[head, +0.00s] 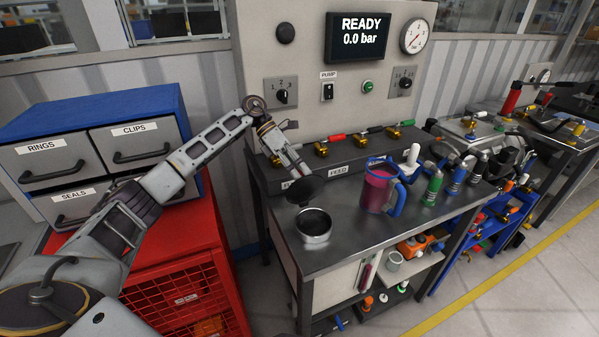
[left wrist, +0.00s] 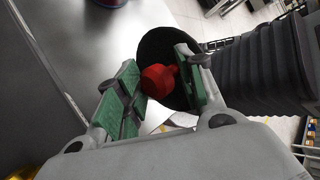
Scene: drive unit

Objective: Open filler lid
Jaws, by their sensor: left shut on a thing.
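The filler (head: 313,238) is a short metal cup with a dark round opening, standing on the dark bench top. Its lid (head: 305,191) is a black disc, held tilted above the back of the opening and clear of most of it. My left gripper (head: 299,171) comes down from behind the lid. In the left wrist view, the red knob (left wrist: 157,81) of the lid sits between the green pads of my left gripper (left wrist: 160,88), which is shut on it. Whether the lid still joins the filler by a hinge is hidden. My right gripper is not in view.
A jug of red fluid with a blue handle (head: 379,190) stands right of the filler. Small bottles (head: 433,187) stand further right. A row of valves with coloured handles (head: 361,140) runs behind, below the READY panel. A red cabinet (head: 180,280) stands left of the bench.

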